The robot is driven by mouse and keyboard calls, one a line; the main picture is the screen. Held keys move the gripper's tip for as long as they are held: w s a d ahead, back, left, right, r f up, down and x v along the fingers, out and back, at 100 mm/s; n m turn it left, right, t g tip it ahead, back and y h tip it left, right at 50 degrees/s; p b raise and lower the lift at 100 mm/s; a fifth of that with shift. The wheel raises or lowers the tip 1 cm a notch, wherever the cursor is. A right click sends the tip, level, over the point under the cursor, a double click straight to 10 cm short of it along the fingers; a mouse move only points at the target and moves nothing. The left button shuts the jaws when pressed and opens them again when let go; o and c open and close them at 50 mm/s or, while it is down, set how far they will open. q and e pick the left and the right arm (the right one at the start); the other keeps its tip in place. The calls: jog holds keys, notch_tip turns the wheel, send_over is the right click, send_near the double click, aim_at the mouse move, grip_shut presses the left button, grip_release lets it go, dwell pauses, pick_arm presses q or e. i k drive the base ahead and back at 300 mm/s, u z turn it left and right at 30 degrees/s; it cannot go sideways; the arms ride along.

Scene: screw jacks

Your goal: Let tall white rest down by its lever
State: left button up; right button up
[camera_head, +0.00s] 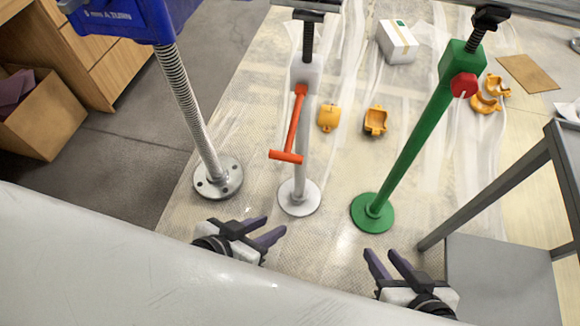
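The tall white rest (299,190) stands upright on a round white base in the middle, with a black threaded screw (308,42) and black head on top. Its orange-red lever (296,125) hangs down from the white block and ends in a crossbar handle. My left gripper (276,230) is open and empty, low in the view, near the white base and apart from it. My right gripper (382,260) is open and empty, below the green rest's base. Neither gripper touches the lever.
A green rest (410,150) with a red knob (464,85) stands to the right. A silver threaded post (190,110) under a blue block (120,18) stands left. Orange clamps (375,120) and a white box (397,42) lie behind. A grey frame (500,190) is at right.

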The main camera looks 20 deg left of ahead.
aim_at(301, 89)
jog(key=z, duration=0.5)
jog(key=k, duration=1.15)
jog(key=u, duration=0.5)
jog(key=i, duration=0.95)
jog(key=u, duration=0.6)
